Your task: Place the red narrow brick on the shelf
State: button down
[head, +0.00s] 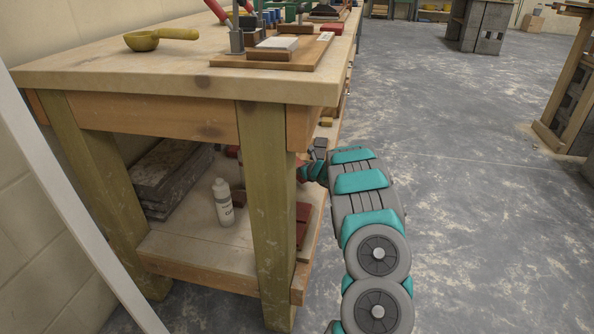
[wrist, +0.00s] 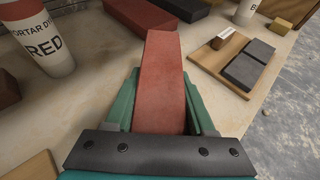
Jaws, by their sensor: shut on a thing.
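The red narrow brick (wrist: 162,75) is between the teal fingers of my gripper (wrist: 163,100) in the wrist view. The gripper is shut on it, and the brick points away from the palm over a light wooden surface. I cannot tell whether the brick touches that surface. In the head view the lower shelf (head: 185,250) is under the workbench, and my arm reaches in at its right side. The gripper is mostly hidden there behind the bench leg and my arm.
In the wrist view, a labelled tub (wrist: 38,40) stands left, a dark red brick (wrist: 140,17) lies ahead, and a wooden board (wrist: 215,62) with dark blocks lies right. In the head view, a white bottle (head: 224,205) and grey slabs (head: 170,175) occupy the shelf. The bench leg (head: 268,200) stands in front.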

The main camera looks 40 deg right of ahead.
jog(key=shift+f, duration=1.15)
jog(key=shift+f, duration=0.1)
jog(key=shift+c, duration=1.2)
grip_release()
jog(key=v, duration=1.2)
